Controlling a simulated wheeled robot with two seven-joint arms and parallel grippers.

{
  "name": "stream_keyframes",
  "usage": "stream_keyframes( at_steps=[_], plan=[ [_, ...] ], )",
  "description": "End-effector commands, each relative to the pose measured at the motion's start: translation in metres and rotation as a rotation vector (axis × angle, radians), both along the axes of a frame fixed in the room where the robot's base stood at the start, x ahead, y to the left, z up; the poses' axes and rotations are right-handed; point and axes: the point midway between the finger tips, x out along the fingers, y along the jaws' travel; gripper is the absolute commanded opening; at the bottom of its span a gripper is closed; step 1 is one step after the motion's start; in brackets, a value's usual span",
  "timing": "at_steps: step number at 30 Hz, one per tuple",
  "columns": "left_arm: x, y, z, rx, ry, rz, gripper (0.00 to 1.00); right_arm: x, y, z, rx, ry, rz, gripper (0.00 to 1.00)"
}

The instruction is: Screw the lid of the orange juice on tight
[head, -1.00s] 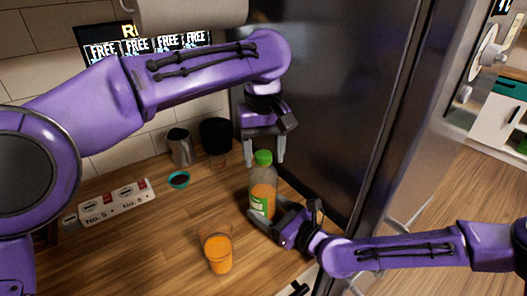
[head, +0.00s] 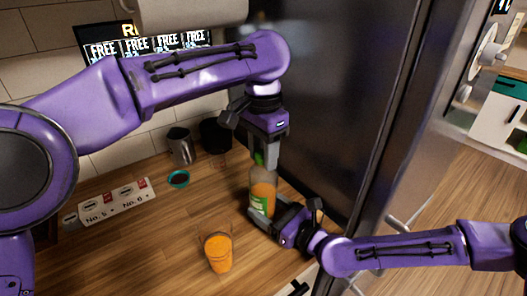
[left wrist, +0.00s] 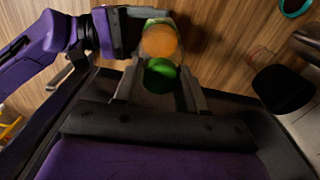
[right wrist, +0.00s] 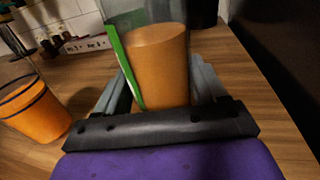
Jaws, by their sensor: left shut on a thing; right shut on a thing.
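The orange juice bottle (head: 262,196) is clear, part full of orange juice, with a green and white label, and stands upright on the wooden counter. Its green lid (head: 260,158) is at the bottle's top, partly hidden by my left gripper (head: 263,158), which points down from above and is shut on it. The lid shows between the left fingers in the left wrist view (left wrist: 159,75). My right gripper (head: 268,215) is shut on the lower part of the bottle from the right. In the right wrist view, the bottle (right wrist: 158,65) sits between its fingers.
A glass of orange juice (head: 219,252) stands on the counter (head: 165,230), front left of the bottle. The dark fridge (head: 325,100) stands close behind.

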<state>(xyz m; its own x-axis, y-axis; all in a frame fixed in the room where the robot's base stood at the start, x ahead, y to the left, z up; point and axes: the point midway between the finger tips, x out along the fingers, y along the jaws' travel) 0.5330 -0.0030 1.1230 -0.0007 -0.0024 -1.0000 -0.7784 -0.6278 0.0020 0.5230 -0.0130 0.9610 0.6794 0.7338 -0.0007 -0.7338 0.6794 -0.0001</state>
Motion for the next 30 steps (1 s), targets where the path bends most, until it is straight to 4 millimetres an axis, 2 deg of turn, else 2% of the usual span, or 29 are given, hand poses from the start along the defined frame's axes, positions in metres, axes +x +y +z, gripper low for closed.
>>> stream_keyframes(
  at_steps=[3,8,30],
  plan=[
    [0.001,0.0013,-0.0009,0.0,0.002,-0.381,0.03,0.0003,0.0,0.0015,0.002,-0.002,0.0,0.0],
    [0.0017,0.0014,-0.0015,0.001,0.001,-0.871,0.04,0.0002,0.0001,0.0015,0.002,-0.002,0.0,0.0],
    [0.0017,0.001,-0.0017,0.001,-0.001,-0.844,0.04,-0.0005,0.0007,0.0015,0.001,-0.004,0.002,0.0]
  ],
)
